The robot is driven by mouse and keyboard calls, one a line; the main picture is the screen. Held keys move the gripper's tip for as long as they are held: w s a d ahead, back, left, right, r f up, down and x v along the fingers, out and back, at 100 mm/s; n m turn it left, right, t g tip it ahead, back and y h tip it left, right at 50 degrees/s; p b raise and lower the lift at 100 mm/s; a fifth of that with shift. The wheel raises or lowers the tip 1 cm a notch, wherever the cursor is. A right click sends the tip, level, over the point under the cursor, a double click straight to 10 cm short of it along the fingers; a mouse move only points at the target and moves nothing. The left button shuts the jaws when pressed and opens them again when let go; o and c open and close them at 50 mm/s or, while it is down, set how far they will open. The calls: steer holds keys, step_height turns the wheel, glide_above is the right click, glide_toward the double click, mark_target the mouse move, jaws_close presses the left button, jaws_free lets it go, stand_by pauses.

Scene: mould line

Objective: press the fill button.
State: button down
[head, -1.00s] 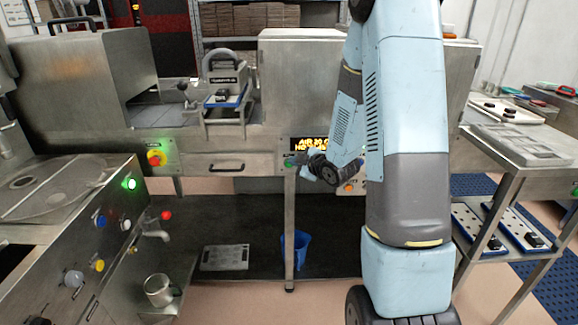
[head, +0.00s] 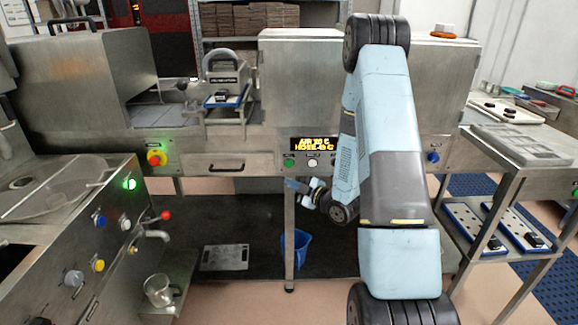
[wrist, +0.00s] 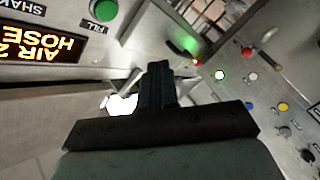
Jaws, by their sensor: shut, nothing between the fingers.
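The fill button is a round green button (head: 289,162) on the front panel of the middle machine, left of a white button. In the wrist view the green button (wrist: 103,10) is at the top edge with a "FILL" label beside it, and the picture is upside down. My gripper (head: 291,184) is just below the button in the head view, apart from it, pointing left. In the wrist view my gripper (wrist: 158,72) has its fingers closed together with nothing between them.
An amber display (head: 314,144) sits above the buttons. A red emergency knob (head: 156,158) and a drawer handle (head: 227,168) are to the left. A table leg (head: 289,235) stands below my gripper, with a blue bucket (head: 300,247) behind. A metal jug (head: 159,290) stands lower left.

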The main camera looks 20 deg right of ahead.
steer(key=shift+w+d, duration=0.4)
steer(key=shift+w, duration=1)
steer(key=shift+w+d, duration=0.4)
steer(key=shift+w, duration=1.05)
steer(key=shift+w+d, duration=0.4)
steer(key=shift+w, duration=1)
steer(key=shift+w+d+r, duration=0.1)
steer(key=shift+w+d, duration=0.15)
steer(key=shift+w, duration=0.5)
steer(key=shift+s, duration=0.1)
steer(key=shift+s+a, duration=0.25)
steer(key=shift+s, duration=0.45)
steer(key=shift+s+a, duration=0.2)
steer(key=shift+s, duration=0.6)
steer(key=shift+s+a, duration=0.25)
steer(key=shift+s, duration=0.55)
steer(key=shift+s+a, duration=0.2)
steer(key=shift+s, duration=0.6)
